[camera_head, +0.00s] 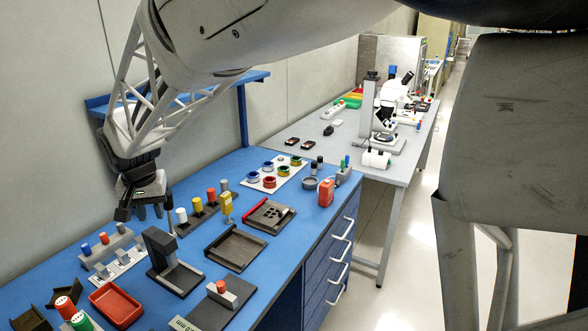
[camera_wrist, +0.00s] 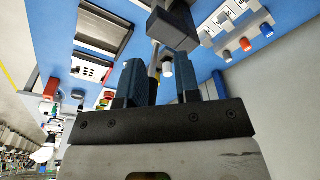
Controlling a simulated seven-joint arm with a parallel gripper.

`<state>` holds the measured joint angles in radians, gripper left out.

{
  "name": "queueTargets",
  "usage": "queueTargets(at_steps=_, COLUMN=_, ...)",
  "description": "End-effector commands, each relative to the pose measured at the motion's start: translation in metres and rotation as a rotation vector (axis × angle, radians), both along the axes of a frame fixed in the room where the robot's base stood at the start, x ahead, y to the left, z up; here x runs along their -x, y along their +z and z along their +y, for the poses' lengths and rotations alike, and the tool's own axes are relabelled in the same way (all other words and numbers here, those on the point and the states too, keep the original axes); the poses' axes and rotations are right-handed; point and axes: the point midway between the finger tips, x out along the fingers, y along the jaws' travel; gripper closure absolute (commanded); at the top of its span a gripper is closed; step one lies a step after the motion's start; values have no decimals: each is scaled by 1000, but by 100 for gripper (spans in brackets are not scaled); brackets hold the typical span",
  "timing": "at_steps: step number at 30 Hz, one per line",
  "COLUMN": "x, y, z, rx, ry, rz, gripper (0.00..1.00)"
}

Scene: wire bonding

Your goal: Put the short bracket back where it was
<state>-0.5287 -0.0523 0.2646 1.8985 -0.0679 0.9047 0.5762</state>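My gripper (camera_head: 140,212) hangs over the left part of the blue bench, pointing down. In the wrist view its two fingers (camera_wrist: 160,82) stand apart, with a slim dark post visible in the gap; I see nothing clearly clamped. I cannot tell for sure which piece is the short bracket. A small dark angled piece (camera_head: 64,294) lies at the bottom left, beside the red tray, and another dark piece (camera_head: 30,321) is cut off by the frame edge. A taller dark L-shaped stand (camera_head: 162,248) is right of and nearer than my gripper; a dark block shows in the wrist view (camera_wrist: 174,30).
The blue bench (camera_head: 272,258) is crowded. A dark open tray (camera_head: 236,247) and a red-edged fixture (camera_head: 268,215) lie to the right.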

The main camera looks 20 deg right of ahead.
Motion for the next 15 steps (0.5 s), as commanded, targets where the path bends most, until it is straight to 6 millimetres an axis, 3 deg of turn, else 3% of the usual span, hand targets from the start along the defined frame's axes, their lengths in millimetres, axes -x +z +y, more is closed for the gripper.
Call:
queueTargets(at_steps=3, x=17, y=17, z=-48, rx=-4, ry=-7, rz=-12, gripper=70)
queueTargets(at_steps=15, x=93, y=43, z=-180, rx=-2, ry=-10, rz=-36, gripper=70)
